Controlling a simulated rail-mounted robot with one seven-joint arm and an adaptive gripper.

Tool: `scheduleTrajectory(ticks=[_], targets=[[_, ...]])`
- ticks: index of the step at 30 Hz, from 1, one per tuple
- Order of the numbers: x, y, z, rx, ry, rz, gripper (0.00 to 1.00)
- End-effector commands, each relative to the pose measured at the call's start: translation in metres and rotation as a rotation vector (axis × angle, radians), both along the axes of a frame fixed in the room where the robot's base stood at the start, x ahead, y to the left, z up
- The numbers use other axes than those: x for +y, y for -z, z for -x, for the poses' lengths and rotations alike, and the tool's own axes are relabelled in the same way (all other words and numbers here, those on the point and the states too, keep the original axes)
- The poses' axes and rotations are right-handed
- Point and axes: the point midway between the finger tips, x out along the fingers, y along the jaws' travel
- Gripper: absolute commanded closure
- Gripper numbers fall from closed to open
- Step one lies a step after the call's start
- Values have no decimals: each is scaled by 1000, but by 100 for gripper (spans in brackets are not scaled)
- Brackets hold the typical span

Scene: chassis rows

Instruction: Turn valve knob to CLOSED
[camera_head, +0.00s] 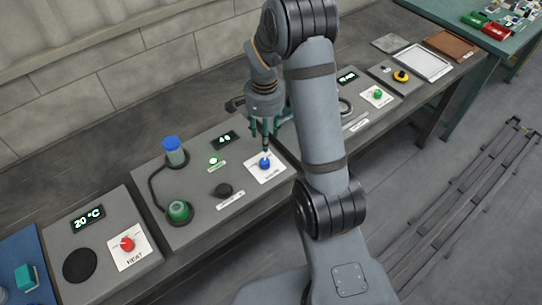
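A blue knob (265,164) stands on a white label card at the right end of the middle grey panel (205,205). The card's print is too small to read, so I cannot tell for sure that this is the valve knob or which way it points. My gripper (266,146) points down directly over the blue knob, its fingertips at or just above it. The picture is too small to tell whether the fingers touch the knob or how far apart they are.
A black knob (222,190) and a blue-capped cylinder (175,152) with a hose are on the same panel. A red HEAT knob (127,243) is on the left panel, and a green knob (377,93) on the right one. My arm hides part of the bench between panels.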

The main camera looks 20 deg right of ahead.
Motion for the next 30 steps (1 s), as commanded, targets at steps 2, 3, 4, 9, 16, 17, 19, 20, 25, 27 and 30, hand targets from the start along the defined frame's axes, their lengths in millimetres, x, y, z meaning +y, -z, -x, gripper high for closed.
scheduleTrajectory(ticks=[2,3,4,9,16,17,19,20,25,27,30], targets=[[2,0,7,22,93,-3,55],[2,0,8,29,135,-5,55],[2,1,9,32,162,-5,55],[2,11,11,37,223,-6,55],[2,51,12,40,221,-5,55],[2,57,12,40,221,-6,55],[2,69,12,40,220,-5,55],[2,74,12,39,220,-6,55],[2,95,11,36,220,-6,55],[2,100,10,35,220,-6,55],[2,104,10,33,219,-6,55]])
